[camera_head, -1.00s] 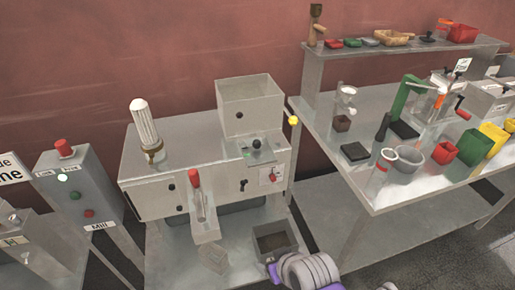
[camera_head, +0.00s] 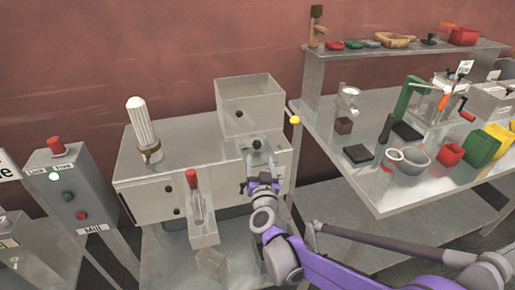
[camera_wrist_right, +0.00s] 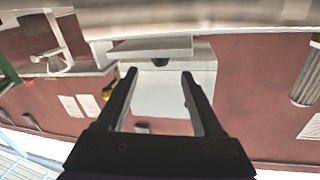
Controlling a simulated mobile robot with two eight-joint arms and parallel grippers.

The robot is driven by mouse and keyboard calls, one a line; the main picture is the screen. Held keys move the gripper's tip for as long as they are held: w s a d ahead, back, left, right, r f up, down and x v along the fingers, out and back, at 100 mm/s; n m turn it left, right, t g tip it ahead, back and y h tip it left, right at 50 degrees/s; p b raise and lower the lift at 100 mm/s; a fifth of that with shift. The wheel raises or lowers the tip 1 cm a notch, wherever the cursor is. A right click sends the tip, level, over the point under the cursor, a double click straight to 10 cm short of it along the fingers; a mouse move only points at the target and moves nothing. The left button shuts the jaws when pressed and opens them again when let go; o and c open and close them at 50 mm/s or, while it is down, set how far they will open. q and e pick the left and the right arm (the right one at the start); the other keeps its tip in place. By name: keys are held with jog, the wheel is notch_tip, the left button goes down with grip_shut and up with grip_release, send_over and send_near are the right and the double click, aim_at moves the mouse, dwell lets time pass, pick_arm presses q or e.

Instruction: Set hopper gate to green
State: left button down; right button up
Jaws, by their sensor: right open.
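The powder filler (camera_head: 150,195) is a pale metal box with a square open hopper (camera_head: 248,103) on its top right. The black knob of the gate (camera_head: 257,144) shows below the hopper. My right gripper (camera_head: 258,171) is open and empty at the filler's front, just below and in front of the knob. In the right wrist view, the open fingers (camera_wrist_right: 158,78) point toward a small dark knob (camera_wrist_right: 160,62), which lies just beyond the tips. I cannot tell the gate's colour setting, as the gripper and arm hide part of this area. My left gripper is not in view.
A red-tipped lever (camera_head: 192,179) sits on the front chute, left of my right arm. A yellow knob (camera_head: 294,120) stands at the filler's right corner. The metal table (camera_head: 350,190) with cups and tools is at right. The Mill box (camera_head: 70,190) is at left.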

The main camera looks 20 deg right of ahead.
aim_at(257, 147)
jog(key=x, duration=0.7)
jog(key=shift+p, duration=0.35)
grip_shut()
dwell(1.0)
